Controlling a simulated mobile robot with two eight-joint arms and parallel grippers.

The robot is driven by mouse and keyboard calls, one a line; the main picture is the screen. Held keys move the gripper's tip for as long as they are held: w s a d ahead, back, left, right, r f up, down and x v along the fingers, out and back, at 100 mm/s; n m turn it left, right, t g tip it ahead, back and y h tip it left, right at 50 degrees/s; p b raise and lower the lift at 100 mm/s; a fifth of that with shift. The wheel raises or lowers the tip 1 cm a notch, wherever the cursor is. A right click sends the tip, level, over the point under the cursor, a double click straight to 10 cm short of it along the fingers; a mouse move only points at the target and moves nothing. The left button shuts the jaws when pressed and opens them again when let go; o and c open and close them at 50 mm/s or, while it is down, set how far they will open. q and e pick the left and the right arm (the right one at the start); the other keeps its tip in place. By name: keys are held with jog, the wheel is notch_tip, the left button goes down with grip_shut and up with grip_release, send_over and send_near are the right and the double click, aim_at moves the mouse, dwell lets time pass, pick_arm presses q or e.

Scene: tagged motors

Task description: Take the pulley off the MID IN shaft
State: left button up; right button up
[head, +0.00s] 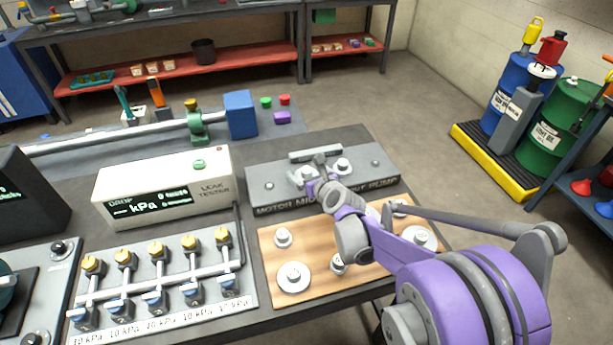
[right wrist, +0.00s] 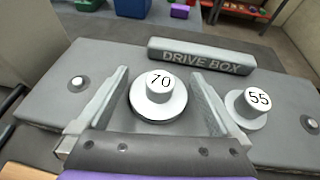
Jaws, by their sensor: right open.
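The grey drive box (head: 262,187) has a row of shafts with a label strip along its front, partly hidden by my right arm. In the right wrist view, a white pulley marked 70 (right wrist: 158,104) sits on the left of the two middle shafts, the MID IN place. A smaller pulley marked 55 (right wrist: 250,108) sits on the shaft to its right. My right gripper (head: 313,170) is open, its two fingers (right wrist: 160,76) on either side of the 70 pulley with narrow gaps. The outer shafts, left (right wrist: 77,82) and right (right wrist: 309,122), are bare. My left gripper is out of view.
A wooden board (head: 266,235) with several white pulleys (head: 293,278) lies in front of the drive box, partly under my right arm. A leak tester (head: 165,187) and a valve panel (head: 175,310) stand to the left. A blue block (head: 240,114) is behind.

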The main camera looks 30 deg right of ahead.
jog(key=c, duration=1.4)
